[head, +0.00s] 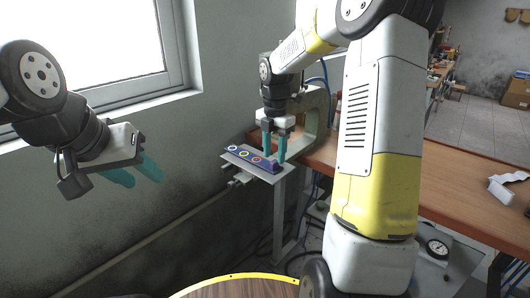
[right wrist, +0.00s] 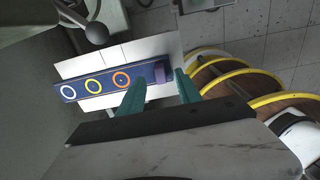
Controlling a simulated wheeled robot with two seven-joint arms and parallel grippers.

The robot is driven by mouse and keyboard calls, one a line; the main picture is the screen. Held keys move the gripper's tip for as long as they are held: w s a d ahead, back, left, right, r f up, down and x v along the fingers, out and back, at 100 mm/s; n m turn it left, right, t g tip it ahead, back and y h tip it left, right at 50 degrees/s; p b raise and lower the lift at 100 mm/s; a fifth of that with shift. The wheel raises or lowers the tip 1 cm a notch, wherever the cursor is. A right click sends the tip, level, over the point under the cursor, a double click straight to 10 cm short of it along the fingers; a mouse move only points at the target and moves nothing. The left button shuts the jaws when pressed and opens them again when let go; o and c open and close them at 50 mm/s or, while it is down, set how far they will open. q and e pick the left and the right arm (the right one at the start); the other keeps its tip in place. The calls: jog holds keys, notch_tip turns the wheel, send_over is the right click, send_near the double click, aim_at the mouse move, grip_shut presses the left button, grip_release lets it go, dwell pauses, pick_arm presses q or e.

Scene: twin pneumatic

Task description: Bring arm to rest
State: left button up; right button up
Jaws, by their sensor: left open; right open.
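My right gripper (head: 274,159) points down over the right end of a dark blue strip with coloured rings (head: 244,153). The strip lies on a small pale plate (head: 229,160). My left gripper (head: 144,180) is open and empty in the air at the left, before the wall.
A pale green-grey C-shaped machine frame (head: 318,112) stands directly behind the plate. A wooden bench (head: 460,190) runs to the right, with a white bracket-like part (head: 508,187) on it. A round yellow-rimmed wooden top (head: 235,288) is at the bottom. A window fills the upper left.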

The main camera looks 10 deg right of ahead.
notch_tip(320, 180, up, 5)
jog(key=shift+r, duration=0.1)
jog(key=s+a+r+m+t+y, duration=0.1)
jog(key=s+r+m+t, duration=0.2)
jog(key=s+m, duration=0.9)
jog(key=s+a+r+m+t+y, duration=0.1)
jog(key=s+r+m+t, duration=0.2)
jog(key=s+m, duration=0.9)
jog(key=shift+s+r+m, duration=0.15)
jog(key=shift+r+m, duration=0.35)
jog(key=shift+r, duration=0.15)
